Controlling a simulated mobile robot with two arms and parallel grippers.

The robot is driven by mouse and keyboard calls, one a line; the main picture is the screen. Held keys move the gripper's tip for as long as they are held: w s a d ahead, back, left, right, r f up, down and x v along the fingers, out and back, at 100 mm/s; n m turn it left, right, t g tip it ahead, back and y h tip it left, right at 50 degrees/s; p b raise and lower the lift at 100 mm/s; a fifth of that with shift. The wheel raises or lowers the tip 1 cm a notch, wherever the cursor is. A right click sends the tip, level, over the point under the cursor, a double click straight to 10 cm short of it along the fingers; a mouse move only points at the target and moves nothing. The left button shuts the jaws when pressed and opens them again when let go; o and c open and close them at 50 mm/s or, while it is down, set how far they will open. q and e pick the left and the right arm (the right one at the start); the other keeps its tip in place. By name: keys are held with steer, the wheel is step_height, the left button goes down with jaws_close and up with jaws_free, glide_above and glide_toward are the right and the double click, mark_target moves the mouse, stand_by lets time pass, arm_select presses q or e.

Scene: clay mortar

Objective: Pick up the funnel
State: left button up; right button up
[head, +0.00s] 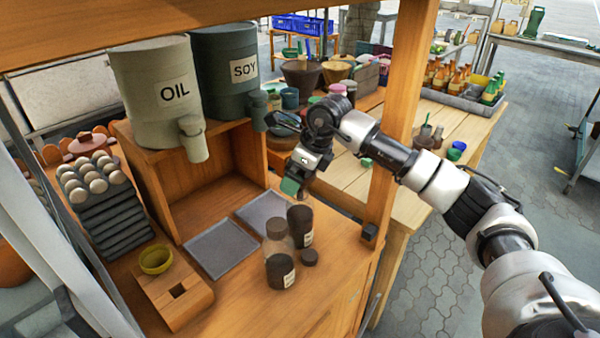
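A small yellow-green cup-like piece (156,259), which looks like the funnel, sits at the back of a wooden block (180,300) at the lower left of the counter. Its lower part is hidden in or behind the block. My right gripper (291,187) hangs over the counter, to the right of and well away from this piece, above the dark jars. Its fingertip area looks green, and I cannot tell whether it is open or shut. My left gripper is not in view.
OIL (150,95) and SOY (226,70) containers stand on a shelf. Egg trays (105,215) are at left. A wooden post (402,100) rises at right.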

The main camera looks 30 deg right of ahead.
steer(key=shift+x, duration=0.9)
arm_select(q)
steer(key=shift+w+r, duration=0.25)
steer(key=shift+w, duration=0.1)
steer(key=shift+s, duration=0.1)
arm_select(e)
steer(key=shift+c, duration=0.3)
steer(key=c, duration=0.9)
steer(key=shift+o, duration=0.2)
step_height(320, 180, up, 9)
steer(key=shift+r+b, duration=0.15)
steer(key=shift+b, duration=0.6)
steer(key=shift+r, duration=0.75)
arm_select(q)
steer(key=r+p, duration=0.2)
steer(key=p, duration=0.2)
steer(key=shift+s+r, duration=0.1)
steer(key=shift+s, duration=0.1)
arm_select(e)
step_height(320, 180, up, 4)
steer(key=shift+r, duration=0.2)
steer(key=shift+f, duration=0.1)
